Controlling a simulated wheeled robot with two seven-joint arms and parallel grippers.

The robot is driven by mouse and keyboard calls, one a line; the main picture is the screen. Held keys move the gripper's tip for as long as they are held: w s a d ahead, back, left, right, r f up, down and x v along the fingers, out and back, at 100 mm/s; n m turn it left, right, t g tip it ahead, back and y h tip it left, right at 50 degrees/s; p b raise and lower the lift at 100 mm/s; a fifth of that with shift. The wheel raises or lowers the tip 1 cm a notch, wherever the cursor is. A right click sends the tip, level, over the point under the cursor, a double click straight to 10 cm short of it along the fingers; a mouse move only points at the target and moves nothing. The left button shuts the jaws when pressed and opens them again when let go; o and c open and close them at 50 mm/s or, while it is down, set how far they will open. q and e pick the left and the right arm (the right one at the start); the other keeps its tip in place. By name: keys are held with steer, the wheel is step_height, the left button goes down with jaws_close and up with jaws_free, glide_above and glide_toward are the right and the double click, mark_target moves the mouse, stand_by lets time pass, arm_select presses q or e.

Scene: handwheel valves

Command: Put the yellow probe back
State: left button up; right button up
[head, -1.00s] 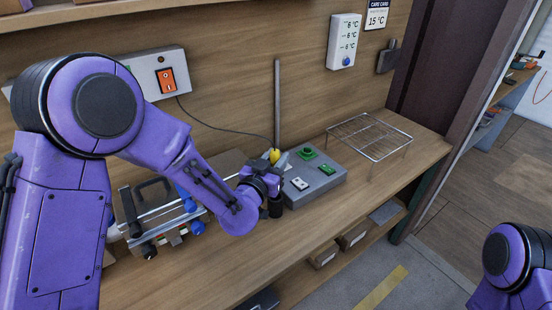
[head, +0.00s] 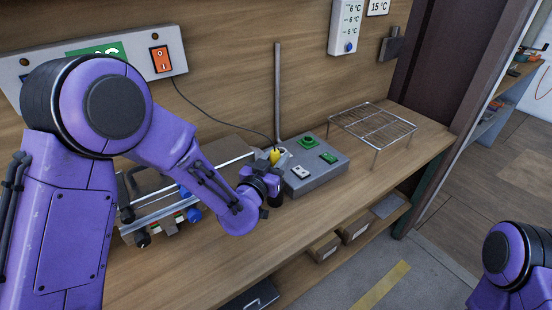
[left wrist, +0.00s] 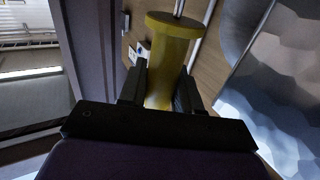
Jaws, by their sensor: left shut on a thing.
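The yellow probe (head: 274,157) shows small in the head view, at my left gripper (head: 273,170), beside the left end of the grey box. A dark cable runs from it up to the wall panel. In the left wrist view, the yellow probe (left wrist: 168,55) stands between the two dark fingers of my left gripper (left wrist: 160,88), which is shut on it. Its wider round end and a thin rod or cable point away from the gripper. Its far end is hidden by the gripper in the head view. My right gripper is out of view; only part of that arm shows.
The grey box (head: 318,178) with green and white parts stands right of the gripper. A tall grey rod (head: 278,95) rises behind it. A wire rack (head: 372,125) is farther right. A metal apparatus with blue knobs (head: 170,220) sits left, under my arm. The front bench is clear.

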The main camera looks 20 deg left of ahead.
arm_select(q)
steer(key=shift+f+b, duration=0.85)
steer(key=shift+f, duration=0.3)
steer(key=o, duration=1.8)
steer(key=shift+o, duration=0.2)
steer(key=shift+d, duration=0.1)
steer(key=shift+r, duration=0.1)
